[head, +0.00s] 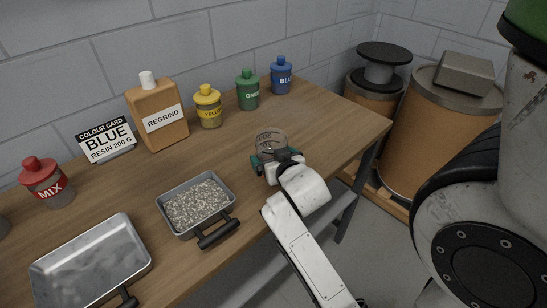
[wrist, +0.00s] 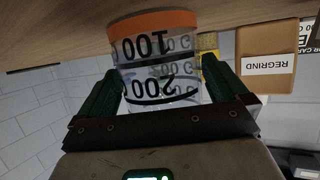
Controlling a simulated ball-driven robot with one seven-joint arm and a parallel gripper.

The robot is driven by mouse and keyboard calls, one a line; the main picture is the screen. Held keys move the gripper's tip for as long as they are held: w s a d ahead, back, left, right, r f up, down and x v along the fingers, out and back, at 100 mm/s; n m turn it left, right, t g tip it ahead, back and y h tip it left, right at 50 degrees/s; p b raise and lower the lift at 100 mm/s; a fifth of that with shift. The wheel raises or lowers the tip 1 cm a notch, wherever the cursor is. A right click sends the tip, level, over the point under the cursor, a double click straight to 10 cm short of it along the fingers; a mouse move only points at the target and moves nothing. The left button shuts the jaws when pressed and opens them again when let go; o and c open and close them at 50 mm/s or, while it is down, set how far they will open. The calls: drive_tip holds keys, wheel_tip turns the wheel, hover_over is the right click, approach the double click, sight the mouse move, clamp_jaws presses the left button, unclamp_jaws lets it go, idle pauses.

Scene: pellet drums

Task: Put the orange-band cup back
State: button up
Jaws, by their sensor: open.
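The orange-band cup (wrist: 153,50) is clear, with black volume marks and an orange band at the end against the wooden table. In the head view the cup (head: 270,141) stands near the table's front right edge, its lower part hidden by my gripper. My gripper (head: 277,158) reaches in from the front, with its green fingers on either side of the cup. In the wrist view, which is upside down, my gripper (wrist: 160,72) is open with the cup between its fingers. I cannot tell whether either finger touches it.
Along the back of the table (head: 330,118) stand a REGRIND jug (head: 158,114) and yellow (head: 208,107), green (head: 248,91) and blue (head: 281,77) bottles. A pellet tray (head: 198,206), empty tray (head: 90,262), MIX bottle (head: 47,184) and colour card (head: 108,140) are left. Drums (head: 435,135) stand right.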

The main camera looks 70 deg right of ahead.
drive_tip(key=v, duration=1.2)
drive_tip(key=shift+b, duration=0.45)
